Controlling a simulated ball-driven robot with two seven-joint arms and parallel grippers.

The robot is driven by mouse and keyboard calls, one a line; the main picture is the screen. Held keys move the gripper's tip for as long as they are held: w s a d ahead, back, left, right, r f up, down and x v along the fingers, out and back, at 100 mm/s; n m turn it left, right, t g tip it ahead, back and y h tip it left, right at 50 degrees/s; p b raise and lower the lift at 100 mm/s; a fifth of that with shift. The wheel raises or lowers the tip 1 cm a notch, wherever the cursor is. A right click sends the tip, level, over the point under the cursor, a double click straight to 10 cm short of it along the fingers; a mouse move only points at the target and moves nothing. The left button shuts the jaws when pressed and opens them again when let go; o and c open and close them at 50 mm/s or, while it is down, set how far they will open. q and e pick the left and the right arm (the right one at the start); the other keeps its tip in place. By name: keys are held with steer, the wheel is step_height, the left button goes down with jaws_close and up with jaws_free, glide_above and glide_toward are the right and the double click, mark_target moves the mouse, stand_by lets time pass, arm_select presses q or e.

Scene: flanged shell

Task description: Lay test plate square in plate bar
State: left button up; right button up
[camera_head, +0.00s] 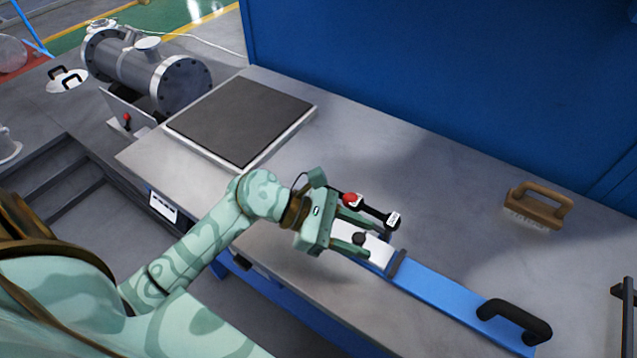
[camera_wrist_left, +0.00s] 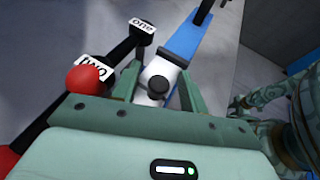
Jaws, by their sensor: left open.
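The white test plate (camera_head: 378,250) with a black knob (camera_head: 359,239) is at the near-left end of the blue plate bar (camera_head: 440,292), against a dark crosspiece on the bar. In the wrist view the plate (camera_wrist_left: 145,98) and its knob (camera_wrist_left: 157,87) lie between my fingers, with the blue bar (camera_wrist_left: 184,38) beyond. My left gripper (camera_head: 372,240) is open, its fingers on either side of the knob, apparently apart from it. The fingers hide part of the plate, so I cannot tell whether it sits square. My right gripper is out of view.
A black handle (camera_head: 515,318) stands on the bar. A brown-handled brush (camera_head: 538,207), a dark flat plate (camera_head: 240,120) and a blue wall (camera_head: 430,75) surround clear bench.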

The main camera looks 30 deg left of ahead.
arm_select(q)
steer(key=p+v, duration=0.1)
steer(key=v, duration=1)
